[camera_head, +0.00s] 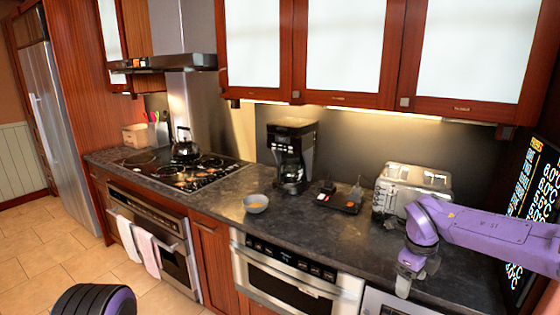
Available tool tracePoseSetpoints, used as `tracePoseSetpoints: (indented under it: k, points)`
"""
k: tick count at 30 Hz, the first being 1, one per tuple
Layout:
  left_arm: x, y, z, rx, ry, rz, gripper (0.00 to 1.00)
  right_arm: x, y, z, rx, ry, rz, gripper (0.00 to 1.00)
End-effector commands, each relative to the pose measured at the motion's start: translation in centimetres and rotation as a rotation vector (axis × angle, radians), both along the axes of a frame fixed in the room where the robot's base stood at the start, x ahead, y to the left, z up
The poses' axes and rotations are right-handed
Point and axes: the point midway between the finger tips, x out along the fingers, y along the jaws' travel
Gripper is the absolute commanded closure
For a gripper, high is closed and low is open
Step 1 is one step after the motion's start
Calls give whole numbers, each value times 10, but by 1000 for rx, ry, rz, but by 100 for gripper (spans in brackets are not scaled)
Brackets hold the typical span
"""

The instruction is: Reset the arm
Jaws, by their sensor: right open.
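My right arm comes in from the right edge over the counter. Its gripper (406,277) points down near the counter's front edge, in front of the toaster. It is open, and I see nothing between its fingers. Only a purple and black part of my left arm shows at the bottom left; the left gripper is out of view. The steel microwave drawer (285,276) is set below the counter, left of my right gripper, and looks shut.
The dark counter (330,232) holds a small bowl (255,203), a coffee maker (291,152), a black tray (338,203) and a toaster (408,188). A kettle (184,145) stands on the stove at left. A dark screen (530,190) stands at right. The floor at left is clear.

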Motion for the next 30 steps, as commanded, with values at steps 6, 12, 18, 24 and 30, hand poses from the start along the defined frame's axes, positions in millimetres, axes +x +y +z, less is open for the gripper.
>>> tracePoseSetpoints:
  k: [6, 12, 18, 24, 30]
  points:
    - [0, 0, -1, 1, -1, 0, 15, -1, -14, -25, -202, -59, 61, 24]
    - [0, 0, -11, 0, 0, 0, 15, -16, -14, -88, -483, -102, 281, 24]
    - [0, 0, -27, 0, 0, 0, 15, -59, 6, -181, -703, -124, 699, 24]
    - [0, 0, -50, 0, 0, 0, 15, -162, 36, -288, -713, -76, 1261, 24]
    - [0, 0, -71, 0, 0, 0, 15, -289, 40, -353, -559, 65, 1712, 24]
